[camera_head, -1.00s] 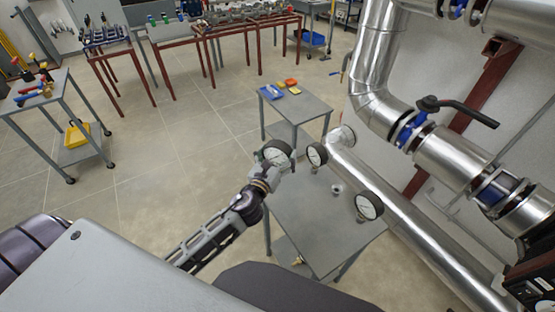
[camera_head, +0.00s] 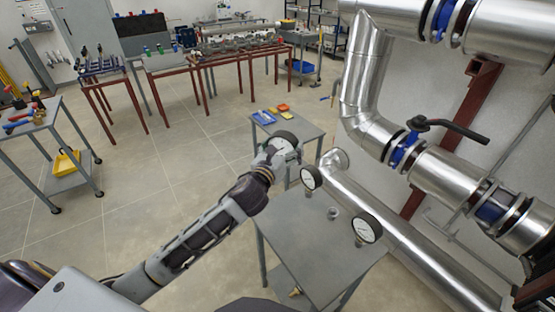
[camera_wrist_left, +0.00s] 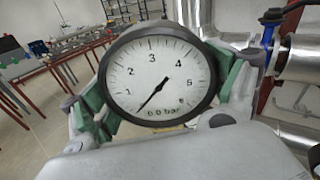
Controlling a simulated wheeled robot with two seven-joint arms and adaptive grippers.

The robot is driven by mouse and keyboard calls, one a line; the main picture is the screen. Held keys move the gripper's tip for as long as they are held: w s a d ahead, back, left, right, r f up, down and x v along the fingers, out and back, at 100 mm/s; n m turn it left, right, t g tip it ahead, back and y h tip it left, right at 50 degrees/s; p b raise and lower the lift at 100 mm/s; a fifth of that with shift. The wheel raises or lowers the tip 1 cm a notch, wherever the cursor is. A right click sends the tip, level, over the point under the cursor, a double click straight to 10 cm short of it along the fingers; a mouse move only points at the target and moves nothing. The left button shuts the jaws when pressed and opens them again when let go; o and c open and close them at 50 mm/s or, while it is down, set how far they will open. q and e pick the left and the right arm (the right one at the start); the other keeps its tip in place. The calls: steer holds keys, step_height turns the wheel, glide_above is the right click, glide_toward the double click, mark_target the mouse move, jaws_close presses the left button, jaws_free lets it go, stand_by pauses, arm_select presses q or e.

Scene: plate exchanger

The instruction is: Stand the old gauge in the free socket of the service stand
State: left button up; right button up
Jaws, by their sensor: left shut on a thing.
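My left gripper (camera_head: 272,160) is shut on a round white-faced gauge with a black rim (camera_head: 284,141). In the left wrist view, the gauge (camera_wrist_left: 158,75) sits upright between the green-padded fingers, its dial facing the camera and its needle pointing lower left. Its lower end is hidden. The grey service stand (camera_head: 296,250) is in front of me. Two other gauges stand on it, one at the back left (camera_head: 311,178) and one at the right (camera_head: 367,227). A small metal socket (camera_head: 333,213) between them is empty. The held gauge appears beyond the stand's back left corner, above it. My right gripper is not in view.
Large metal pipes (camera_head: 400,245) run close along the stand's right side, with a black-handled valve (camera_head: 450,130) above. A small table (camera_head: 290,128) with blue, orange and yellow items stands behind. A brass piece (camera_head: 295,292) lies low under the stand's top.

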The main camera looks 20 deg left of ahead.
mark_target(292, 139)
arm_select(q)
steer(key=d+r, duration=0.1)
steer(key=w+d+r+b, duration=0.1)
steer(key=r, duration=0.1)
steer(key=shift+w+d+m+h, duration=0.1)
steer(key=shift+w+m+h, duration=0.05)
steer(key=shift+m+h, duration=0.2)
steer(key=shift+w+d+m+g+h+b, duration=0.7)
steer(key=shift+w+d+m+h+b, duration=1.25)
steer(key=shift+d, duration=3.5)
steer(key=s+d+f+m+g+h, duration=0.1)
steer(key=d+f+h, duration=0.1)
steer(key=f, duration=0.6)
steer(key=s+d+f+m+g+h+b, duration=0.1)
steer(key=d+f, duration=0.3)
steer(key=f, duration=0.4)
steer(key=shift+d+h, duration=0.3)
steer(key=shift+h, duration=0.6)
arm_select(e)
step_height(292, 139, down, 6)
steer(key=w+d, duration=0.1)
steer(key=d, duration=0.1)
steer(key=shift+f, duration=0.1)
